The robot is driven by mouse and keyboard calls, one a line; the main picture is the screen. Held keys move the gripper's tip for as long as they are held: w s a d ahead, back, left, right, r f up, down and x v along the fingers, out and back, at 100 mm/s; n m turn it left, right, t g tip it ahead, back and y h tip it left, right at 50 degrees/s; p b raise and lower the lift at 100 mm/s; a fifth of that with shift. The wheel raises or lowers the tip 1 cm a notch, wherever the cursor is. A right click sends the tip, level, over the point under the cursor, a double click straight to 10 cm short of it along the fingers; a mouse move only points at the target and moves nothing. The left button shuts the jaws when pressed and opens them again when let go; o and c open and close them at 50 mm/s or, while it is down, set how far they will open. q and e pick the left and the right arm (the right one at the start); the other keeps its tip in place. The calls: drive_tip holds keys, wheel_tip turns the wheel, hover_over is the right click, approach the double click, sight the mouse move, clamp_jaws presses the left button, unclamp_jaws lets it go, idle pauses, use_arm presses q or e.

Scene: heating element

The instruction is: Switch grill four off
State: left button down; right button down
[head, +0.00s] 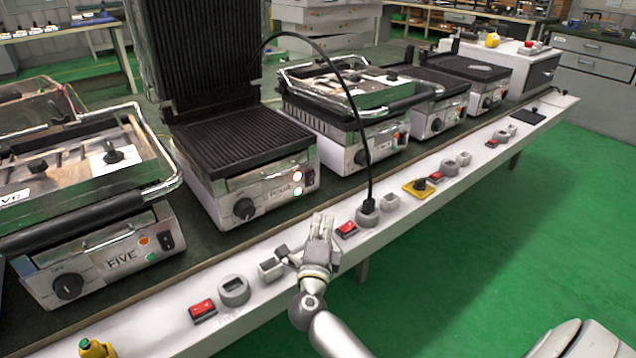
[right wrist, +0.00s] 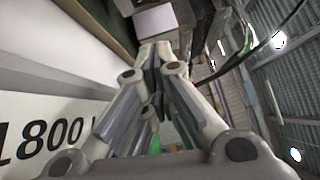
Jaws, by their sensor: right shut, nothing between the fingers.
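Grill four (head: 258,190) stands in the middle of the bench in the head view, with its ribbed lid raised. Its front panel has a black knob (head: 244,209) and two bright lights (head: 297,176). A dark switch (head: 310,178) sits at the panel's right edge. A black cable runs from behind the grill to a plug in a round socket (head: 367,216) on the white front rail. A red rocker switch (head: 346,229) is left of that socket. My right gripper (head: 322,222) is shut and empty, just left of the red switch; contact is unclear. My left gripper is out of view.
Grill five (head: 110,258) is to the left, its lid down. More grills (head: 375,131) stand to the right. The white rail (head: 262,322) carries other red switches (head: 203,309) and sockets. A yellow-based knob (head: 419,187) lies to the right. The green floor in front is clear.

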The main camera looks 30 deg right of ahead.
sight(311, 179)
idle(0.3)
